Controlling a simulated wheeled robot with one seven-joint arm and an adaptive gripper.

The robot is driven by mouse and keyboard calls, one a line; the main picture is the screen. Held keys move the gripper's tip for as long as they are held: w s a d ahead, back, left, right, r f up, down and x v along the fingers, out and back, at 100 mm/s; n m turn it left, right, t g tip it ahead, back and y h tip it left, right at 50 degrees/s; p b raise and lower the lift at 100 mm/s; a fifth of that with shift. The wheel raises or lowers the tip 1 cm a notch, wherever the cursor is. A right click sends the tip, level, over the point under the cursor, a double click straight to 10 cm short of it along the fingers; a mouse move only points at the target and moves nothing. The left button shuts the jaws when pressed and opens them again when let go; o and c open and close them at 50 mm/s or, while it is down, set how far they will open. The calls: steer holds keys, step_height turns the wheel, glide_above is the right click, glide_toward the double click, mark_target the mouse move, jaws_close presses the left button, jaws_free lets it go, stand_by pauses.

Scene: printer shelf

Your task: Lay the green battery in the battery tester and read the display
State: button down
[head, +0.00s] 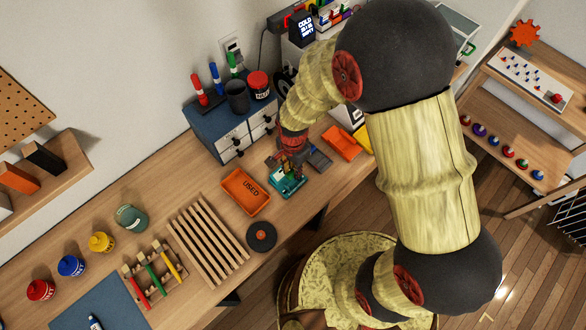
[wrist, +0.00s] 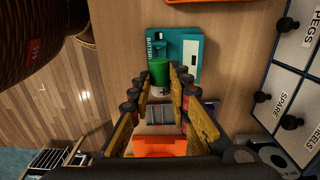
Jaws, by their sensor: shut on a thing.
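The teal battery tester (head: 287,182) lies on the bench below my gripper (head: 289,163) in the head view. In the wrist view, the tester (wrist: 187,72) shows its "BATTERY" lettering and a pale panel; I cannot read any value there. The green battery (wrist: 159,71) is between the fingertips of my gripper (wrist: 161,83), which is shut on it. The battery overlaps the near part of the tester in the wrist view. I cannot tell whether it touches the tester. In the head view, the fingers largely hide the battery.
An orange tray marked "USED" (head: 239,199) lies left of the tester. A grey item (head: 319,158) and another orange tray (head: 341,143) lie to its right. A drawer unit (head: 228,142) stands behind. A black disc (head: 261,236) and a wooden slatted rack (head: 207,240) are farther left.

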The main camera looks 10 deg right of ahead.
steer(key=shift+f+b, duration=1.65)
steer(key=shift+f, duration=0.8)
steer(key=shift+f, duration=0.15)
steer(key=shift+f+b, duration=0.35)
steer(key=shift+f, duration=0.25)
steer(key=shift+f+b, duration=0.35)
steer(key=shift+f, duration=0.25)
steer(key=c, duration=1.6)
jaws_free()
